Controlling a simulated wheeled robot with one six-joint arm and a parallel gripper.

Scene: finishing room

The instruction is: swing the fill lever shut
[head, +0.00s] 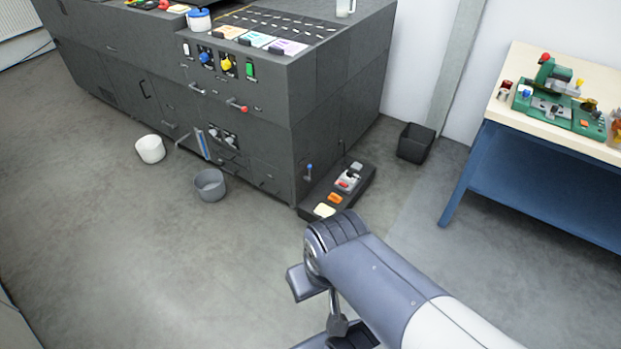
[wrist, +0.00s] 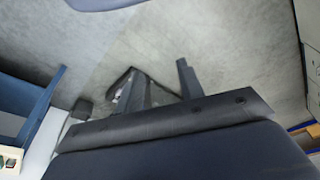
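No label for the fill lever is readable, so I cannot tell which handle it is. A lever with a red knob (head: 238,104) sticks out from the front of the dark grey machine (head: 340,90). A small handle (head: 196,89) is to its left. A blue-tipped lever (head: 309,168) stands low near the machine's right corner. My gripper (wrist: 162,80) shows two fingers apart in the wrist view, with only floor visible between them. It is away from the machine's levers and holds nothing I can see. In the head view my arm hides part of it.
A black floor strip with coloured controls (head: 335,192) lies beside the machine's corner. A grey bucket (head: 210,185) and a white bucket (head: 150,149) stand on the floor in front. A black bin (head: 415,143) and a blue-legged workbench (head: 545,180) are on the right. The floor at left front is clear.

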